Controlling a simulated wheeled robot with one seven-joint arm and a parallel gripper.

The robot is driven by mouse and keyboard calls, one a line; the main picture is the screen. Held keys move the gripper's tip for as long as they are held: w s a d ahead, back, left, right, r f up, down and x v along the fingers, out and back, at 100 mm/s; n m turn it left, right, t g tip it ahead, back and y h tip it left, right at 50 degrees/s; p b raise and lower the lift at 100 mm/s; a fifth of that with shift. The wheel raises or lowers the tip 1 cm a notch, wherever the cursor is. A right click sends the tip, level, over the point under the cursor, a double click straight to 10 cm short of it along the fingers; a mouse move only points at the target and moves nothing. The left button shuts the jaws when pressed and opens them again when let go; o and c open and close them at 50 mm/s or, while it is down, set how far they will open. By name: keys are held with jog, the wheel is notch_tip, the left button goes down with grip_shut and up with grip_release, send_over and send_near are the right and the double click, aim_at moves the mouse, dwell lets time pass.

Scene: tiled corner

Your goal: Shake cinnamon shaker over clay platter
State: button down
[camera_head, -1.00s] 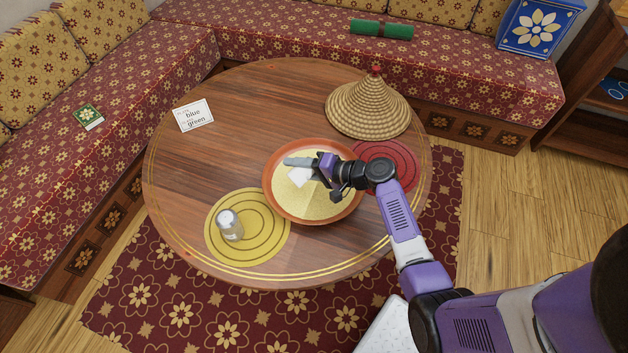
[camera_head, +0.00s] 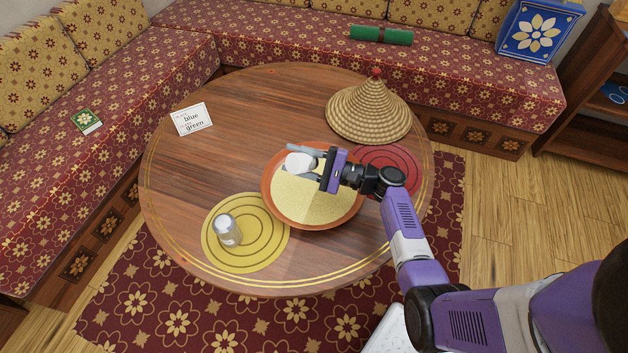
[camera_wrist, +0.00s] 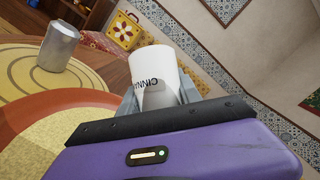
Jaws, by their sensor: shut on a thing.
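The clay platter (camera_head: 356,204) is an orange-brown dish filled with a pale yellow grainy food, at the table's middle right; its rim also shows in the wrist view. My gripper (camera_head: 304,163) is shut on the cinnamon shaker (camera_head: 300,161) above the far part of the platter. In the wrist view the shaker (camera_wrist: 154,72) is white, with the letters "CINN" on its side, between my fingers (camera_wrist: 160,98). Its far end is hard to make out in the head view.
A second shaker (camera_head: 228,232) stands on a yellow ringed mat (camera_head: 268,246). A red mat (camera_head: 399,160) lies right of the platter, partly under my arm. A woven cone lid (camera_head: 368,108) and a card (camera_head: 191,119) lie farther back. The table's left part is clear.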

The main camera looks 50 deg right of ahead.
jog(key=shift+f+b, duration=1.85)
jog(key=shift+f, duration=0.15)
jog(key=shift+r, duration=0.1)
jog(key=shift+r+p, duration=1.65)
jog(key=shift+r, duration=0.25)
notch_tip(320, 180, down, 4)
jog(key=b, duration=0.3)
jog(key=shift+b, duration=0.3)
jog(key=shift+r, duration=0.1)
